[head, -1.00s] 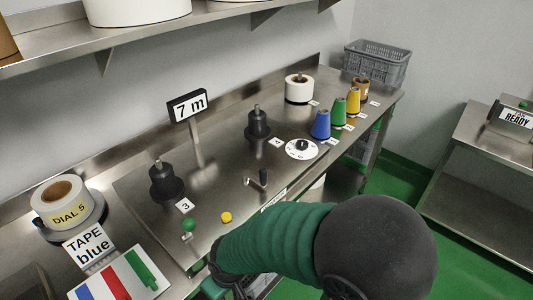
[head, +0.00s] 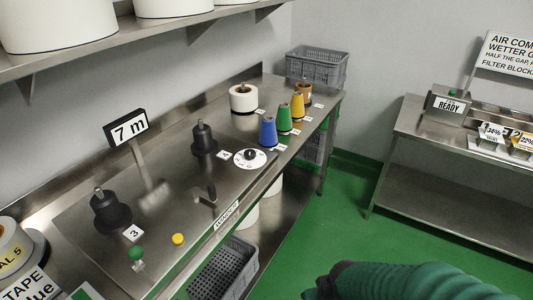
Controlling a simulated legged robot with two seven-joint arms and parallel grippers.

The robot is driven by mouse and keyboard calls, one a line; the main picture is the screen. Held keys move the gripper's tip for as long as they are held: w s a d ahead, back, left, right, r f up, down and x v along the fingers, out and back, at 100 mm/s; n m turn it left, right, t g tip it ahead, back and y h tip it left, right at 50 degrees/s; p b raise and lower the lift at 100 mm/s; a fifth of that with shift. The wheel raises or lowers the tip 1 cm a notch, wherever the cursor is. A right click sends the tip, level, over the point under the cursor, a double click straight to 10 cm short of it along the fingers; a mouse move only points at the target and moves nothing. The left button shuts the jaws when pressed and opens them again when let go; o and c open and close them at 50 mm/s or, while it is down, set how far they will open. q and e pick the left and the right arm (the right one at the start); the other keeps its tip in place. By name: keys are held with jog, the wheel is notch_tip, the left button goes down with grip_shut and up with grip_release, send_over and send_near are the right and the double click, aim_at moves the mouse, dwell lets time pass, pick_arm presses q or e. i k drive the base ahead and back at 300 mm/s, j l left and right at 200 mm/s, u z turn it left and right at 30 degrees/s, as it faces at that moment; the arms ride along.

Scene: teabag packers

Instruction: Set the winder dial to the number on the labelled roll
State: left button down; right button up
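The winder dial (head: 250,158) is a white round plate with a black knob, on the steel bench near its front edge. The marks on its plate are too small to read. The labelled roll (head: 12,247) is white with a yellow label; it is cut by the left edge, and only "AL 5" of the label shows. My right arm, in a green sleeve with a dark joint, comes in at the bottom right, over the floor and well away from the dial. Its fingertips do not show. My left gripper is out of view.
Black spindles (head: 204,138), a crank handle (head: 208,196), a yellow button (head: 178,239), a green knob (head: 136,253) and a "7 m" sign (head: 128,130) stand on the bench. Green floor is free at right.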

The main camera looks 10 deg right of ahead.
aim_at(250, 154)
jog(key=z, duration=0.25)
jog(key=k+u, duration=0.4)
jog(key=k+j+u, duration=0.15)
jog(key=u, duration=0.3)
jog(key=i+l+u, duration=0.25)
jog(key=l, duration=0.2)
jog(key=i+l+u, duration=0.2)
jog(key=l, duration=0.25)
jog(key=l+u, duration=0.25)
jog(key=l, duration=0.2)
jog(key=i+l+u, duration=0.1)
jog(key=l+u, duration=0.15)
jog(key=l, duration=0.3)
